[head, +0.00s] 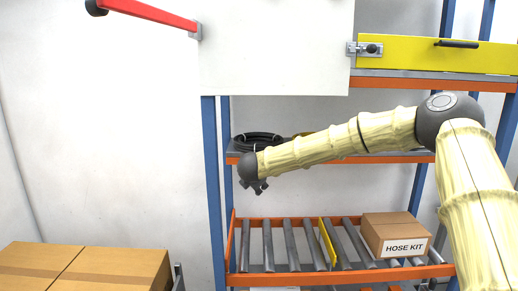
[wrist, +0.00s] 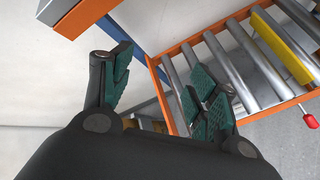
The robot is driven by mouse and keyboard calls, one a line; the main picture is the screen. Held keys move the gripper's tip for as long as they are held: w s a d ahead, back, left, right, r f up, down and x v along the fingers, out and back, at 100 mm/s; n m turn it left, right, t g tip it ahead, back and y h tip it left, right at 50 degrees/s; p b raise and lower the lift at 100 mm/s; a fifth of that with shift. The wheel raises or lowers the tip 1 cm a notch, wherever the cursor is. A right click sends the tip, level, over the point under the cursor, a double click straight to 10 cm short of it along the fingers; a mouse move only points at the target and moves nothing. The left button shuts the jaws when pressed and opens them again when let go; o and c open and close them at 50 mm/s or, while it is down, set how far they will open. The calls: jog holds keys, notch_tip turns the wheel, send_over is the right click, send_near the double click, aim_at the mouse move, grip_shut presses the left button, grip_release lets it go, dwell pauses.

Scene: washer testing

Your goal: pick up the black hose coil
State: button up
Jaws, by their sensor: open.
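The black hose coil (head: 257,138) lies on the middle shelf of the blue and orange rack, near its left end, in the head view. The end of my arm hides part of its front. My gripper (head: 261,188) hangs in front of that shelf, just below the coil, and points down. In the wrist view my gripper (wrist: 160,90) has its green-padded fingers spread wide with nothing between them. The coil is not visible in the wrist view.
A roller shelf (head: 290,245) lies below, with a yellow divider (head: 328,243) and a HOSE KIT box (head: 397,235). A white panel (head: 276,48) and a yellow bar (head: 437,55) are above. Cardboard boxes (head: 110,268) stand at the lower left.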

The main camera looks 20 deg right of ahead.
aim_at(265, 146)
jog(key=w+d+r+m, duration=0.1)
jog(key=d+r+m, duration=0.25)
jog(key=r, duration=0.45)
jog(key=w+d+r+m, duration=0.1)
jog(key=d+r+m, duration=0.1)
jog(key=r+m, duration=0.4)
jog(key=shift+n, duration=0.45)
jog(key=w+p, duration=0.1)
jog(key=w, duration=0.1)
jog(key=w+d+f+p, duration=0.1)
jog(key=w+f+p, duration=0.1)
jog(key=w+p, duration=0.1)
jog(key=shift+w+d+f, duration=0.1)
jog(key=shift+w+d, duration=0.2)
jog(key=shift+w, duration=0.05)
jog(key=p+x, duration=0.2)
jog(key=x, duration=0.1)
jog(key=shift+w+f+p, duration=0.15)
jog(key=shift+w+p, duration=0.1)
jog(key=shift+p, duration=0.05)
jog(key=shift+w+d+f, duration=0.1)
jog(key=shift+w+f, duration=0.2)
grip_shut()
